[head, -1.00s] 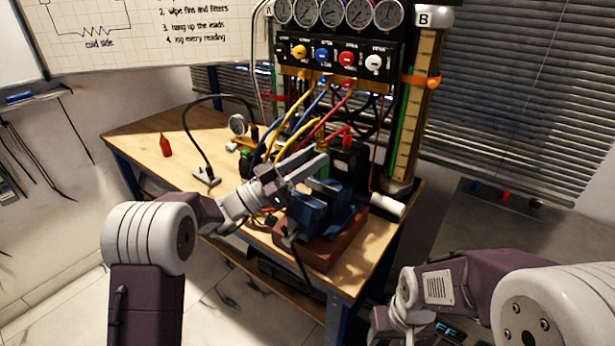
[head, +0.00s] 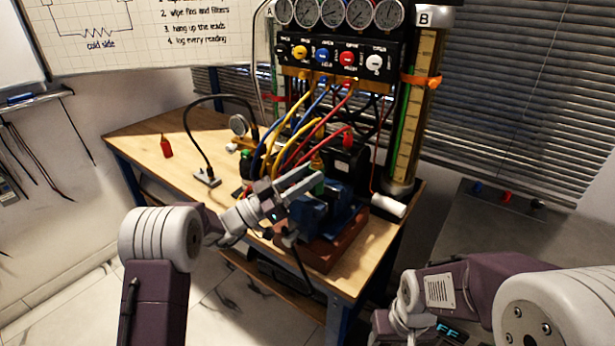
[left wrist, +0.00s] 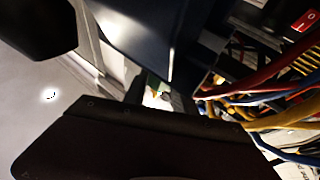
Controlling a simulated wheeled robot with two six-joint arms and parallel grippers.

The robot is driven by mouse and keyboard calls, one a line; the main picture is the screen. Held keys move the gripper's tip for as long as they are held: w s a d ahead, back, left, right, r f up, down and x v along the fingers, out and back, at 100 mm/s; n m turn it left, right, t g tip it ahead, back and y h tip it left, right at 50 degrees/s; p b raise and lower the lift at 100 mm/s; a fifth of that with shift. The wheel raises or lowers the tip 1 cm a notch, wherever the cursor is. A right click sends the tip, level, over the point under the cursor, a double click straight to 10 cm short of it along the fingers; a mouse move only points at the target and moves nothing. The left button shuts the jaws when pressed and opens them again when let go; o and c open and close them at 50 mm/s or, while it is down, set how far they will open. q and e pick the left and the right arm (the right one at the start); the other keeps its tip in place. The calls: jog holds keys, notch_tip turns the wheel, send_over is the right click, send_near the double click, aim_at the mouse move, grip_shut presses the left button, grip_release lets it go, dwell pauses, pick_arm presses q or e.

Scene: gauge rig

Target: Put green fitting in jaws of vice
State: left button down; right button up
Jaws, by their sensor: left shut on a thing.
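My left gripper (head: 306,184) is shut on the green fitting (head: 319,187), directly over the vice in the head view. The fitting appears upright, with a brass-coloured top. The blue vice (head: 312,216) stands on a reddish-brown block (head: 330,250) at the bench's front right. The fitting's lower end is hidden behind the gripper and vice, so I cannot tell whether it is between the jaws. In the left wrist view, a small part of the green fitting (left wrist: 153,84) shows in a dark gap.
The wooden bench (head: 160,130) carries a gauge rig with a black panel (head: 335,56). Yellow, blue and red leads (head: 300,120) hang close behind the vice. A white cylinder (head: 388,205) lies to its right. A red bottle (head: 166,146) stands at the left, with clear bench around it.

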pick_arm(q)
jog(key=shift+f+b, duration=0.45)
jog(key=shift+b, duration=0.4)
jog(key=c, duration=1)
grip_release()
jog(key=shift+r, duration=0.1)
jog(key=v, duration=0.7)
jog(key=r+p+v, duration=0.1)
jog(key=v, duration=0.3)
jog(key=shift+s+a+f, duration=0.1)
jog(key=shift+s+a, duration=0.1)
jog(key=shift+a, duration=0.25)
